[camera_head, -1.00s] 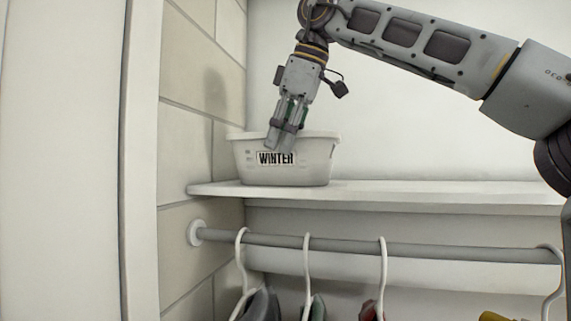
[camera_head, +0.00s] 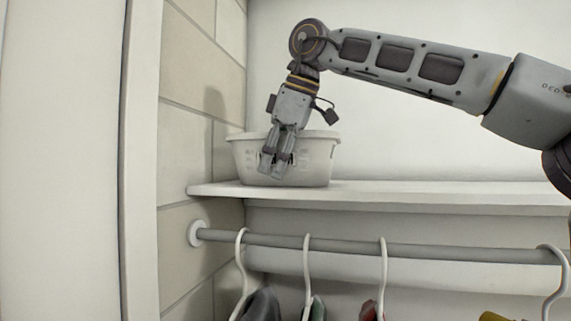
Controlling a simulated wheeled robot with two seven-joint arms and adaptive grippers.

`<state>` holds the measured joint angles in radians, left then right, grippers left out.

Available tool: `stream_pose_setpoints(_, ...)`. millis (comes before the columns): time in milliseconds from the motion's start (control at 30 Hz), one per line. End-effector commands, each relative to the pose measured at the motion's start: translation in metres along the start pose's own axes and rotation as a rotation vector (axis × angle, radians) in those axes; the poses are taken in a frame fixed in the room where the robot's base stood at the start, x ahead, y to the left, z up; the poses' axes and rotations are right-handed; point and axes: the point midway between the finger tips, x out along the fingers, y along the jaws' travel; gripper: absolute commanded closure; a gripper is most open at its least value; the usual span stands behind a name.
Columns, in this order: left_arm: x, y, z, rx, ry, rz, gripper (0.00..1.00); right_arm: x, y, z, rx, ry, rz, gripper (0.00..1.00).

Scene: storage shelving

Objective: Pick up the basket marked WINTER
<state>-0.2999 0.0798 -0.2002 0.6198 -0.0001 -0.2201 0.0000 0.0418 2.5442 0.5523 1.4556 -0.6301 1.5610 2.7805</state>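A white basket (camera_head: 318,160) stands upright on the left end of the shelf. Its WINTER label is not readable now, with my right gripper in front of that part of the basket's face. My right gripper (camera_head: 273,170) points down, with its fingers overlapping the basket's front wall below the rim. Its two fingers look close together, and I cannot tell whether they are open or shut. No grip on the basket is visible, and contact is unclear. My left gripper is not in view.
The white shelf (camera_head: 430,192) is bare to the right of the basket. A tiled wall (camera_head: 185,140) is close on the left. Below the shelf, a grey rod (camera_head: 340,245) holds several white hangers with clothes.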

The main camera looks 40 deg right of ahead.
Motion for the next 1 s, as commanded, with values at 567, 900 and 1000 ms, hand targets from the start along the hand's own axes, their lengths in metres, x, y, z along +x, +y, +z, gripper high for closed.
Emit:
stream_pose_setpoints(567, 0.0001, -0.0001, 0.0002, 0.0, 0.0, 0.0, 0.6, -0.0001, 0.0, 0.0001, 0.0, 0.0, 0.0, 0.94)
stream_pose_setpoints(900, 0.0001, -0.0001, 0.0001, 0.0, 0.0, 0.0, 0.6, -0.0006, 0.0, -0.0001, 0.0, 0.001, 0.0, 1.0)
stream_pose_setpoints(1000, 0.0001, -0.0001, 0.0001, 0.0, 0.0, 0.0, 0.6, -0.0007, 0.0001, -0.0001, 0.0, 0.001, 0.0, 1.0)
